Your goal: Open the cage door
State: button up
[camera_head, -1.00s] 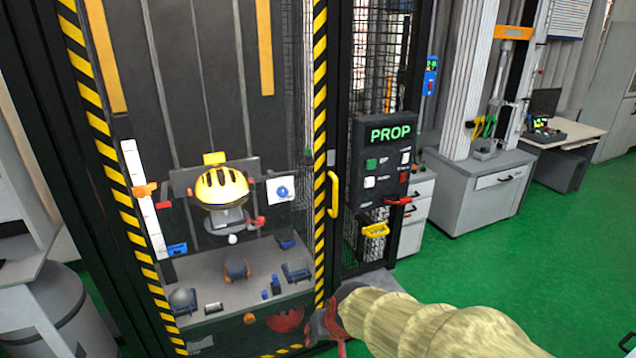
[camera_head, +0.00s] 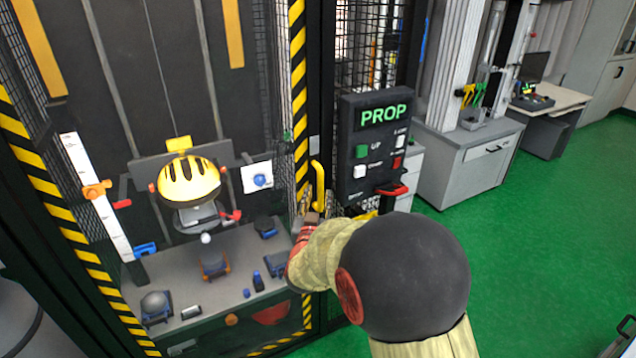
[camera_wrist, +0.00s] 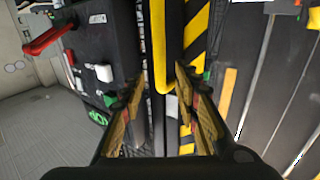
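The cage door (camera_head: 299,90) has a yellow-and-black striped edge and appears shut in the head view. Its yellow handle (camera_head: 319,185) stands upright on the dark frame right of the stripes. My gripper (camera_head: 308,222) is at the handle's lower end, and my arm hides part of the door's lower right. In the wrist view the handle (camera_wrist: 160,45) is a yellow bar lined up with the gap between the fingers of my gripper (camera_wrist: 157,88). The fingers are apart, one to each side of its line. I cannot tell whether they touch it.
The black PROP control panel (camera_head: 376,145) with buttons and a red lever (camera_head: 392,189) is close right of the handle. Inside the cage a yellow helmet (camera_head: 188,180) sits above a grey platform. Green floor (camera_head: 540,240) is clear at right.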

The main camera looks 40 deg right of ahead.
aim_at(320, 185)
jog(key=b+x, duration=0.1)
jog(key=x, duration=0.6)
jog(key=shift+d+f+b, duration=0.1)
jog(key=shift+d+b, duration=0.05)
jog(key=shift+b, duration=0.15)
jog(key=shift+c, duration=0.4)
grip_shut()
